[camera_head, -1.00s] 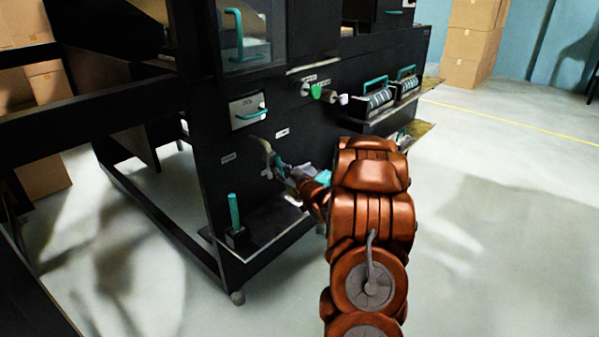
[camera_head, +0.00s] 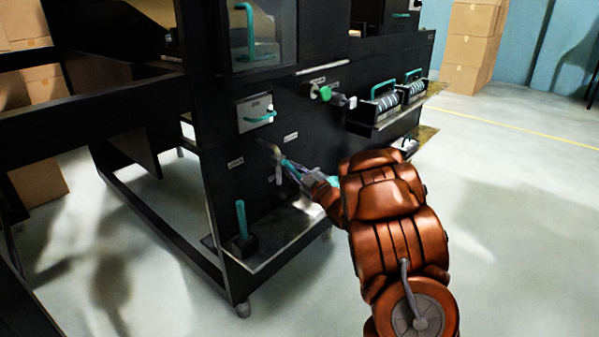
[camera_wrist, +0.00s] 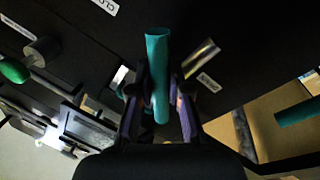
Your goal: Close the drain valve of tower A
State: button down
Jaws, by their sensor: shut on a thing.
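My gripper (camera_wrist: 158,100) is shut on a teal round handle (camera_wrist: 157,52), which stands between its fingers in the wrist view. In the head view my gripper (camera_head: 283,165) is at the lower front of the black machine, beside small white labels. The fingers hide much of the handle there. A label (camera_wrist: 105,5) reading "CLO", cut off by the frame edge, is on the panel above the handle. A brass-coloured piece (camera_wrist: 201,58) lies just right of the handle. I cannot read which tower the handle belongs to.
A green knob (camera_head: 325,93) and teal-handled units (camera_head: 385,92) are farther right on the machine (camera_head: 215,190). A teal upright lever (camera_head: 241,218) stands on the low shelf, left of my gripper. A drawer with a teal pull (camera_head: 256,113) is above. Floor at right is open.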

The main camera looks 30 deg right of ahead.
jog(key=shift+a, duration=0.1)
jog(key=c, duration=1.1)
grip_release()
jog(key=shift+s, duration=0.1)
jog(key=v, duration=1.1)
jog(key=shift+s, duration=0.4)
